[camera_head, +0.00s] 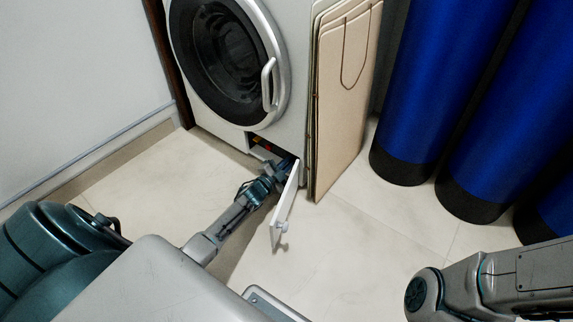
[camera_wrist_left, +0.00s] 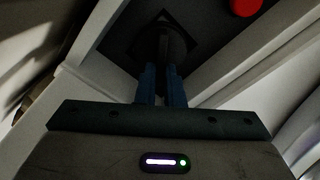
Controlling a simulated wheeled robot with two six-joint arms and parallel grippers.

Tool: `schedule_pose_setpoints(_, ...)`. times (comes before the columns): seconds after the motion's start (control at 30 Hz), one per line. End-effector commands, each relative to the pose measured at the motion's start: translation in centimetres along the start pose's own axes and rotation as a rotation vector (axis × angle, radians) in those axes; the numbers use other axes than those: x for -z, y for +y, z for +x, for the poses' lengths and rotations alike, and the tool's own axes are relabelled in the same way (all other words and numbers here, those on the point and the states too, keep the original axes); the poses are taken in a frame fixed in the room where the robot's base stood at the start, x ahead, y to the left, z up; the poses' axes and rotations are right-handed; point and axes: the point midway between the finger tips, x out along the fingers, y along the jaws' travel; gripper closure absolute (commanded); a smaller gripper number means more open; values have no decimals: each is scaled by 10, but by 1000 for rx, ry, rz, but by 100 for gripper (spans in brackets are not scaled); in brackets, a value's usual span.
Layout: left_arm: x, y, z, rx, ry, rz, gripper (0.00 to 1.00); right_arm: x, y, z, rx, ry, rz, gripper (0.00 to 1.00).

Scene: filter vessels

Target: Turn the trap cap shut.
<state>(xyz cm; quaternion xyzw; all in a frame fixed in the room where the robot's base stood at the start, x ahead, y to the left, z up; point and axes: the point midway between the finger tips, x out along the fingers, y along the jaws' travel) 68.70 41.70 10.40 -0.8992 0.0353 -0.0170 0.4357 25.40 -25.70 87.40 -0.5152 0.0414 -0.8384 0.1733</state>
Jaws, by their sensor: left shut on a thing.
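The trap cap (camera_wrist_left: 180,42) is a dark round piece with a raised grip, set in a dark recess in the left wrist view. My left gripper (camera_wrist_left: 162,80) has its two blue fingers closed together on the cap's grip. In the head view, my left gripper (camera_head: 284,165) reaches into the low opening (camera_head: 263,147) at the front bottom of the washing machine (camera_head: 285,128). The cap is hidden there by the gripper and the open flap. How far the cap is turned cannot be told. My right gripper is out of view.
A white flap door (camera_head: 285,208) stands open just right of my left gripper. Folded tan boards (camera_head: 342,100) lean beside the machine. Tall blue cylinders (camera_head: 440,80) with black bases stand at the right. A red round thing (camera_wrist_left: 245,6) shows near the cap. Tiled floor (camera_head: 345,245) is clear in front.

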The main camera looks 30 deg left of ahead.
Motion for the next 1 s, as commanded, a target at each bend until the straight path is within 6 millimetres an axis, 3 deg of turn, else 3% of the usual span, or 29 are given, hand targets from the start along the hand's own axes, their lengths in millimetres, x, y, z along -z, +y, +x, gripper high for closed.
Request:
schedule_pose_setpoints(0.5, -2, 8, 0, 0, 1, 458, 100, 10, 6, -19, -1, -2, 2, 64)
schedule_pose_setpoints(1.0, -3, 9, 0, -1, 0, 669, 100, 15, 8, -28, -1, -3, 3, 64)
